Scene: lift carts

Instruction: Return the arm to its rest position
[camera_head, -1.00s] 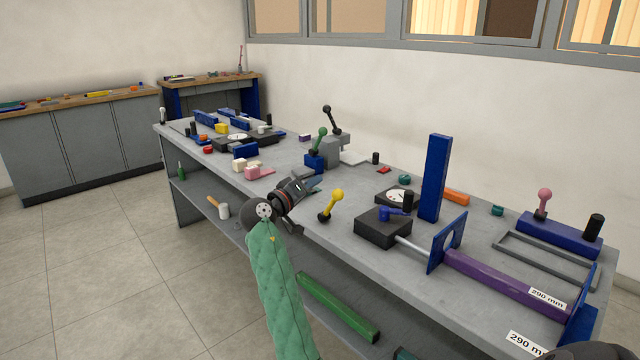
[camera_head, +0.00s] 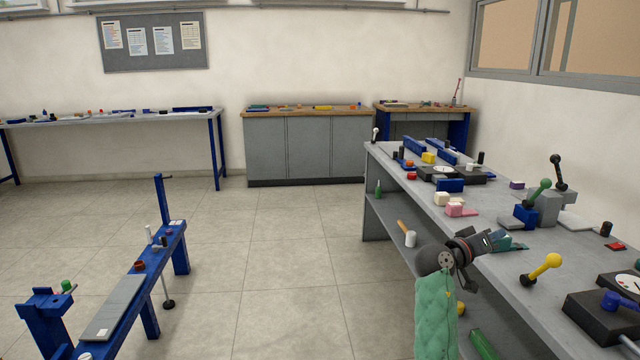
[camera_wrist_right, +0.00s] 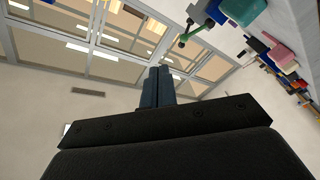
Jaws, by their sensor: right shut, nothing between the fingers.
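My right arm, in a green quilted sleeve, rises from the bottom right of the head view. Its gripper (camera_head: 503,241) is over the front edge of the grey workbench (camera_head: 490,285), left of a yellow-knobbed lever (camera_head: 543,269). In the right wrist view the two dark fingers (camera_wrist_right: 158,86) are together, with nothing seen between them. They point up toward the windows. My left gripper is not in view.
The bench carries a green lever (camera_head: 538,191), a pink block (camera_head: 455,209), a dark box with a blue knob (camera_head: 600,322) and several small parts. A blue stand (camera_head: 150,318) is at lower left. Open tiled floor (camera_head: 290,240) lies between.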

